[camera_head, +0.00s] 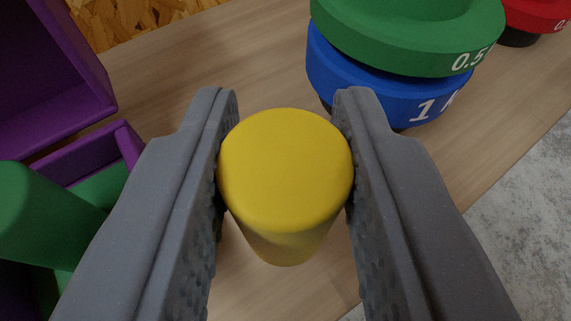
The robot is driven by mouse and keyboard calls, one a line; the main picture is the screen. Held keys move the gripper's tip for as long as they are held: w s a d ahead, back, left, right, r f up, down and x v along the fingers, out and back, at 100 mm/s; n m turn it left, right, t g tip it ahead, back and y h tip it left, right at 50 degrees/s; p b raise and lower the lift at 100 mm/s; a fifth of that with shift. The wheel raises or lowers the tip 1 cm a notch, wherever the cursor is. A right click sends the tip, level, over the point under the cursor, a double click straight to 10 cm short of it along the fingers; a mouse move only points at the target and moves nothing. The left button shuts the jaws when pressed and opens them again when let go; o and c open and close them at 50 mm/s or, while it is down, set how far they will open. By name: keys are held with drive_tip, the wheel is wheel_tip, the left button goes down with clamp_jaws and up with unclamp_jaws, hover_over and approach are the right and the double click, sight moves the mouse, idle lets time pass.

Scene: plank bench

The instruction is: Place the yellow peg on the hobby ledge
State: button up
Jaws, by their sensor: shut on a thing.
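The yellow peg (286,170) is a short, smooth cylinder with its round end facing the camera. My gripper (286,150) is shut on it, with one grey textured finger on each side. The peg is over the wooden plank surface (165,85); I cannot tell whether its far end touches the wood. Which surface is the hobby ledge is not clear from this view.
Green (410,40) and blue (385,85) weight discs are stacked at the upper right, close to the right finger. A red disc (540,15) stands behind. Purple bins (55,80) and a green cylinder (40,215) are at the left. Bare wood lies between.

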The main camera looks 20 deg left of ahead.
drive_tip(key=shift+f, duration=1.35)
drive_tip(key=o, duration=1)
drive_tip(key=shift+s+r, duration=0.1)
drive_tip(key=v, duration=1.2)
